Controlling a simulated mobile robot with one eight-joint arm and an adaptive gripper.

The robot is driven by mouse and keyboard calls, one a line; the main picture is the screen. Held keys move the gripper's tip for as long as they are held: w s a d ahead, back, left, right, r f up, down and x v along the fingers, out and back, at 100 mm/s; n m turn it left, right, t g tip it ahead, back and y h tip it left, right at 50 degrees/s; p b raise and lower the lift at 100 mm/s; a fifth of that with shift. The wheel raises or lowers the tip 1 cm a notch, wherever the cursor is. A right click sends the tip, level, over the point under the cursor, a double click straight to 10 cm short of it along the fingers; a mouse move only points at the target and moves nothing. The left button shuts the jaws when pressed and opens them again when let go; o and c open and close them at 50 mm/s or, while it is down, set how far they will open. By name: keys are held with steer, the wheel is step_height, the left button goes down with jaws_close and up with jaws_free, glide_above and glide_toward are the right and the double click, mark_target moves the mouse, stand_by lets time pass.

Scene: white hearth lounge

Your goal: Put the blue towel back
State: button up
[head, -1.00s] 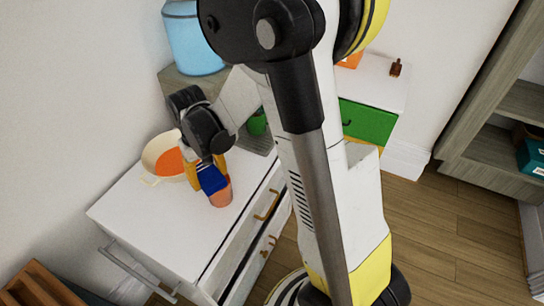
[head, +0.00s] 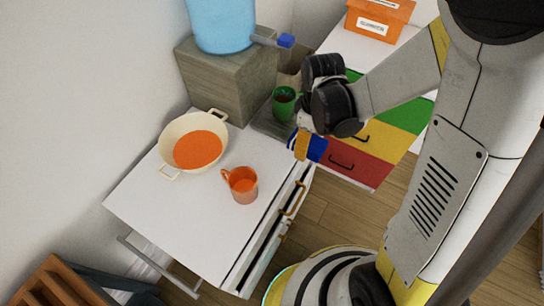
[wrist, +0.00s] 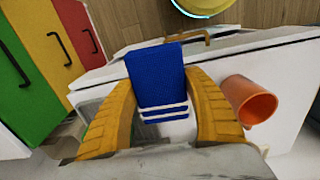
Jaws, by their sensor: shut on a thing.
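The blue towel (wrist: 157,75) has white stripes near one end and hangs between the yellow fingers of my gripper (wrist: 160,88) in the wrist view. My gripper is shut on it. In the head view the towel (head: 317,149) shows as a small blue patch at my gripper (head: 306,146), beside the right edge of the white cabinet (head: 190,232). Part of the towel is hidden by the fingers. A bare metal rail (head: 150,266) is fixed to the cabinet's near left side.
An orange mug (head: 243,186) and a cream pot (head: 165,142) with orange contents stand on the cabinet top. A green mug (head: 284,103) is close behind my gripper. A wooden block (head: 225,80) carries a blue water container (head: 222,25). A coloured drawer unit (head: 395,115) stands at right.

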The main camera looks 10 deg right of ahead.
steer(key=shift+a+f, duration=0.25)
steer(key=shift+a, duration=0.1)
steer(key=b, duration=0.4)
glide_above(267, 162)
step_height(267, 162, down, 7)
steer(key=shift+d+r, duration=0.1)
steer(key=shift+r, duration=0.1)
step_height(267, 162, down, 4)
steer(key=shift+f+b, duration=0.1)
steer(key=shift+b, duration=1.05)
steer(key=o, duration=1.2)
